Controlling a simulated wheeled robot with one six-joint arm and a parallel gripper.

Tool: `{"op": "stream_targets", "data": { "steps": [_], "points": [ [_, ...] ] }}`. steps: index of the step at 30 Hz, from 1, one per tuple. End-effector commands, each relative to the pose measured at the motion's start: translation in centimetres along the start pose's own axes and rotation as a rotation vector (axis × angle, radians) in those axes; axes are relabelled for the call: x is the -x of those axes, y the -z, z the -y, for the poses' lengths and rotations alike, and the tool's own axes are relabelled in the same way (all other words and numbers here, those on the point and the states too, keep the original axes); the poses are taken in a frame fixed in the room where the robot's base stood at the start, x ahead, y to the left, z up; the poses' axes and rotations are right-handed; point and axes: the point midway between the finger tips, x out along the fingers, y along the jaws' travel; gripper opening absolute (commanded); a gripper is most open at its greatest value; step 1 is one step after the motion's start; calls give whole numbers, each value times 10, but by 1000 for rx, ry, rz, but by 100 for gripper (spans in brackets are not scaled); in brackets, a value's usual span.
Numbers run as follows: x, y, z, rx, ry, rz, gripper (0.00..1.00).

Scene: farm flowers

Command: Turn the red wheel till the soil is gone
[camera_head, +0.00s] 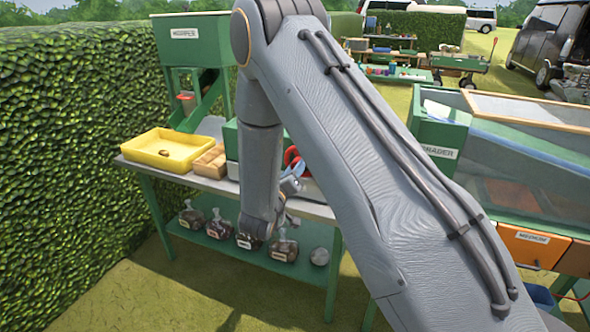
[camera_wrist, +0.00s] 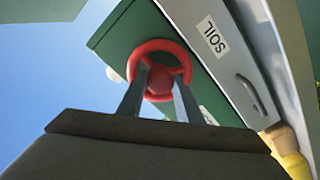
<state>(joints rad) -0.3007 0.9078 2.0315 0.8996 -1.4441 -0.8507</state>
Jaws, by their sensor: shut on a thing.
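The red wheel (camera_wrist: 161,45) is on the green side of a box in the wrist view. A white label reading SOIL (camera_wrist: 213,39) is on the box's pale face (camera_wrist: 236,65) beside it. My gripper (camera_wrist: 162,72) reaches the wheel, with its two fingers on either side of the hub, shut on it. In the head view part of the red wheel (camera_head: 291,155) shows beside my arm, and my gripper (camera_head: 292,186) is just below it. Most of the box is hidden behind my arm there. No soil can be made out.
A yellow tray (camera_head: 166,150) and a wooden box (camera_head: 210,161) stand on the table left of my arm. Several small labelled containers sit on the green lower shelf (camera_head: 210,238). A hedge (camera_head: 75,130) borders the left. A green grader machine (camera_head: 440,140) stands to the right.

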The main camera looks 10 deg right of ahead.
Motion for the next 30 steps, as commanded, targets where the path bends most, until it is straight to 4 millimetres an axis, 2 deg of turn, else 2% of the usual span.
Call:
{"op": "stream_targets", "data": {
  "steps": [11, 30],
  "points": [
    [0, 0, 1, -124, -3, -5, 10],
    [0, -1, 1, -706, -17, -23, 10]
  ]
}}
